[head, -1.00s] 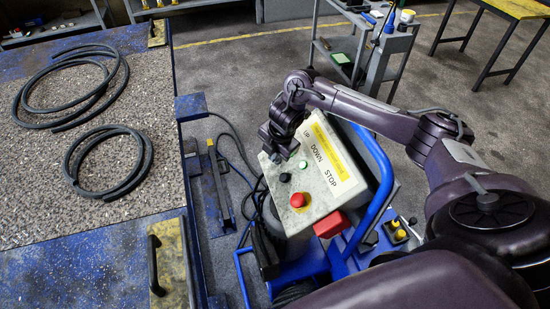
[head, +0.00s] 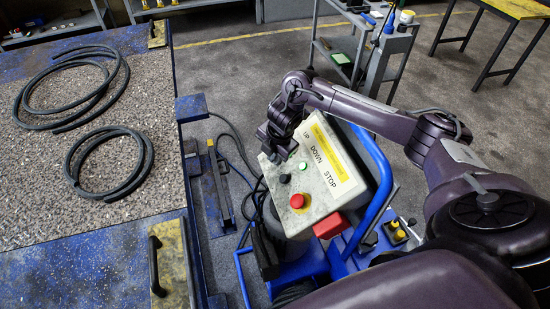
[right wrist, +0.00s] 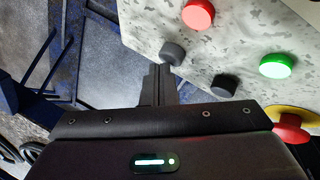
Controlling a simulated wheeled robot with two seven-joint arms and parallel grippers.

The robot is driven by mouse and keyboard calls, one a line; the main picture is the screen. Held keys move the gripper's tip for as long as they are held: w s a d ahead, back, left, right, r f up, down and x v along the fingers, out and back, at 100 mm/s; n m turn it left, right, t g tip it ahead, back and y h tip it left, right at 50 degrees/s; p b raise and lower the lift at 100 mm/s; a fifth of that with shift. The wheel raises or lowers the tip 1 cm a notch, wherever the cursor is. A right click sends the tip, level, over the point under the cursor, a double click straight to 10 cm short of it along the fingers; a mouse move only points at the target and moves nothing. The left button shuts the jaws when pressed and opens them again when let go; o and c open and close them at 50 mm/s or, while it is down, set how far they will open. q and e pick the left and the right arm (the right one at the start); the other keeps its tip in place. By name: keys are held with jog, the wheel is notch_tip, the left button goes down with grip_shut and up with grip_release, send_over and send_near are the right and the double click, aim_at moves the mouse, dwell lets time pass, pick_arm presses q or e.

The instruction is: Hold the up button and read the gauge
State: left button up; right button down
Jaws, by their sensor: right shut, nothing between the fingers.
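The grey control box (head: 322,184) carries a yellow label and the words UP, DOWN and STOP. My right gripper (head: 272,155) is over the UP end of its face. In the right wrist view the shut, empty fingers (right wrist: 160,76) point at a dark round button (right wrist: 172,53). Their tips overlap its lower edge; I cannot tell whether it is pressed in. A second dark button (right wrist: 224,86), a lit green one (right wrist: 275,65) and a red one (right wrist: 198,14) are nearby. The red stop knob (head: 297,201) is lower down. I cannot make out a gauge. My left gripper is out of view.
A blue platform (head: 60,240) with a gravel-coloured surface and black hose coils (head: 108,163) is at left. Blue tubing (head: 380,180) runs beside the control box. A grey trolley (head: 385,75) stands behind my right arm.

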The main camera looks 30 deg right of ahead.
jog(key=shift+a+r+p, duration=0.35)
jog(key=shift+r+p, duration=0.05)
jog(key=shift+r, duration=0.15)
jog(key=shift+w, duration=0.1)
jog(key=a+r+p, duration=0.1)
jog(key=r+p, duration=0.1)
jog(key=a+r+p, duration=0.2)
jog(key=shift+w, duration=0.4)
dwell(1.1)
